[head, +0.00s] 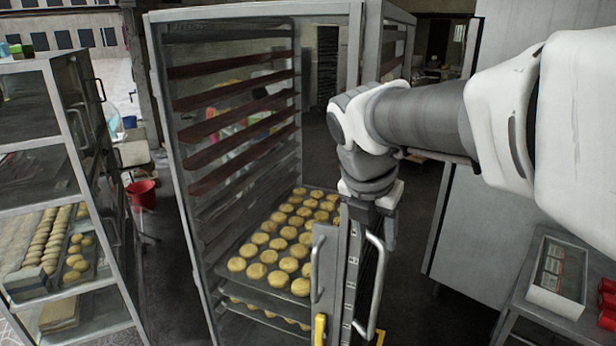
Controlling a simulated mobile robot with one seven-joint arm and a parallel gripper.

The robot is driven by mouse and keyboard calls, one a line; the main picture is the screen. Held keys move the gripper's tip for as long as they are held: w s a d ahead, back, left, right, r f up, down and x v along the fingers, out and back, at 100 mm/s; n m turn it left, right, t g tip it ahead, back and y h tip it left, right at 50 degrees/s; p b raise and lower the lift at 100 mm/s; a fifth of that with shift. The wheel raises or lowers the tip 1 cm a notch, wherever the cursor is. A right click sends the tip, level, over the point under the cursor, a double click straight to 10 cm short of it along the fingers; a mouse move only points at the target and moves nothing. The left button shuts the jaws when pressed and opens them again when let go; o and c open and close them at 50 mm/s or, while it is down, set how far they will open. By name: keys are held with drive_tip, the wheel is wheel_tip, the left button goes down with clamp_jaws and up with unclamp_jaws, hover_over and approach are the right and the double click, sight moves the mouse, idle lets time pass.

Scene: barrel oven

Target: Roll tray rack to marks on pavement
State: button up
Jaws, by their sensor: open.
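The tall metal tray rack (176,170) stands in the middle of the head view, upright, with its side toward me. Its upper slides are bare. A tray of round golden buns (275,245) sits low in it, with another tray just below. The rack's wheels and any marks on the pavement are out of view.
A glass-sided cabinet (85,180) with bread and buns stands close on the left. A red bucket (142,193) is behind it. A grey metal panel (480,220) and a side table (560,315) with a white box (560,275) are on the right. Dark floor shows between them.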

sight(379, 274)
drive_tip(key=b+x, duration=0.1)
drive_tip(key=x, duration=1.6)
drive_tip(key=shift+f, duration=0.15)
clamp_jaws()
idle(0.8)
